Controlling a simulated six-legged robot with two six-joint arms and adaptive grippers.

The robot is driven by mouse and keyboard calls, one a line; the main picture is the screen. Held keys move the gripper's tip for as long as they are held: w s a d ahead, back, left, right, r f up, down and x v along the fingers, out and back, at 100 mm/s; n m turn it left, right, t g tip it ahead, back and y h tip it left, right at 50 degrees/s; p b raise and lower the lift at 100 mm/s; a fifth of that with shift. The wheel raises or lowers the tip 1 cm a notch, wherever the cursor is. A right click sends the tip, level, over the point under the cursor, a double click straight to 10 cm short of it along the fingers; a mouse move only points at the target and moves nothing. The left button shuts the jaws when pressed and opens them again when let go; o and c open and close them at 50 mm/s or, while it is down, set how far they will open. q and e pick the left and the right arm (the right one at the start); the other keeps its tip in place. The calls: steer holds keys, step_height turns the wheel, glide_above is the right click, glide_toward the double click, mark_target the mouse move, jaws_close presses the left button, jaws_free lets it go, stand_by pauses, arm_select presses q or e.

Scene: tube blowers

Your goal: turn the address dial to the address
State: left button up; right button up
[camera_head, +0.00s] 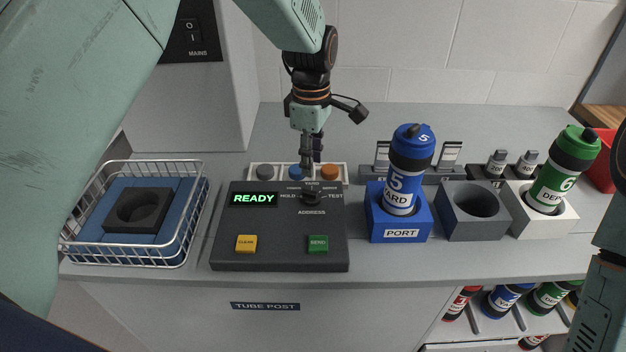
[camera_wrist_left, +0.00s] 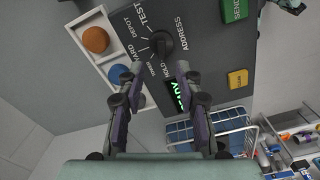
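The address dial (camera_head: 311,195) is a dark knob on the sloped black console (camera_head: 280,258), above the word ADDRESS. In the left wrist view the dial (camera_wrist_left: 163,44) lies just beyond my fingertips, with labels such as TEST, DEPOT, YARD and HOLD around it. I cannot tell surely which label it points to. The console display (camera_head: 254,199) reads READY in green. My left gripper (camera_head: 307,166) points down just behind and above the dial. In the wrist view its two fingers (camera_wrist_left: 153,88) are apart, with nothing between them. My right gripper is out of view.
A yellow CLEAR button (camera_head: 246,244) and green SEND button (camera_head: 318,244) sit on the console front. Grey, blue and orange caps (camera_head: 329,172) stand behind it. A wire basket (camera_head: 130,254) is at left; a blue PORT block (camera_head: 400,236) holds a blue canister (camera_head: 404,170) at right.

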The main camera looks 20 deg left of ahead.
mark_target(310, 192)
arm_select(q)
steer(key=shift+s+d+f, duration=0.1)
steer(key=shift+s+f, duration=0.2)
steer(key=shift+f, duration=0.1)
steer(key=f, duration=0.6)
steer(key=shift+w+a+f, duration=0.25)
steer(key=shift+w+a, duration=0.1)
steer(key=shift+a, duration=0.05)
steer(key=shift+s+d+f, duration=0.1)
steer(key=shift+s+d, duration=0.2)
steer(key=shift+a, duration=0.2)
steer(key=shift+a+f, duration=0.1)
steer(key=shift+a, duration=0.05)
steer(key=shift+w+f, duration=0.15)
steer(key=shift+w, duration=0.1)
steer(key=c, duration=0.3)
steer(key=shift+s+d, duration=0.15)
steer(key=shift+d, duration=0.1)
steer(key=c, duration=0.3)
steer(key=shift+a, duration=0.1)
jaws_close()
